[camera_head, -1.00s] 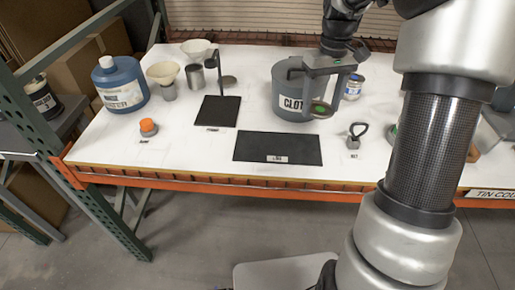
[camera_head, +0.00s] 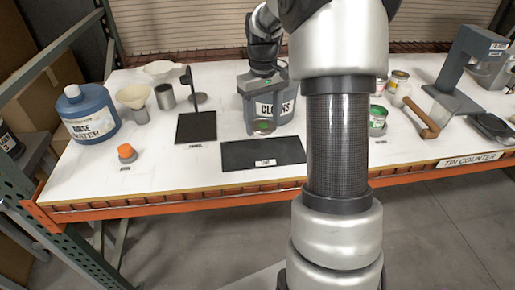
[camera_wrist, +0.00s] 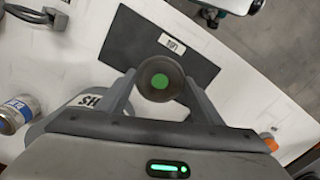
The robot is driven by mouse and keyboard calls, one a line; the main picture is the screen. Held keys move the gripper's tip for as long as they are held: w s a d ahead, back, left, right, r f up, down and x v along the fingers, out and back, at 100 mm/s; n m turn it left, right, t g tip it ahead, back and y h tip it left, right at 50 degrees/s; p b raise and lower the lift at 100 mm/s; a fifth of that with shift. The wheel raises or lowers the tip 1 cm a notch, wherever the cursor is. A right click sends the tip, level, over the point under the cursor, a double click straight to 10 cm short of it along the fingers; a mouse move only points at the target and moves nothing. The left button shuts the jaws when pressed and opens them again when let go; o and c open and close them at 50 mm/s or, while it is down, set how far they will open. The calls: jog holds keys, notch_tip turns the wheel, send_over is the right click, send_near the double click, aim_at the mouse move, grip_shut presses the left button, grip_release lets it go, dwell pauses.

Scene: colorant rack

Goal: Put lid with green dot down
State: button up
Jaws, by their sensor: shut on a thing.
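The lid with the green dot (camera_wrist: 160,82) is a small dark round piece between my fingertips in the wrist view. My gripper (camera_head: 262,127) is shut on it and holds it in front of the grey cloths bin (camera_head: 284,108). The dot also shows in the head view. A black mat (camera_head: 262,153) with a small white label lies on the bench just in front of the bin; it also shows beyond the lid in the wrist view (camera_wrist: 195,62). The lid appears to be above the bench, near the mat's far edge.
A second black mat (camera_head: 196,128) with a post lies left. An orange-topped piece (camera_head: 126,153), a blue water jug (camera_head: 90,115) and funnels stand further left. A green-topped tin (camera_head: 378,118) and a wooden-handled tool (camera_head: 420,118) are at right. The bench front is mostly clear.

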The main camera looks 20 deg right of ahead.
aim_at(263, 151)
notch_tip(263, 151, down, 8)
jog(key=shift+b, duration=0.3)
jog(key=shift+f, duration=0.1)
jog(key=o, duration=1)
jog(key=shift+f, duration=0.1)
jog(key=r+p, duration=0.1)
jog(key=r, duration=1.1)
jog(key=shift+w+r, duration=0.2)
jog(key=shift+r, duration=0.1)
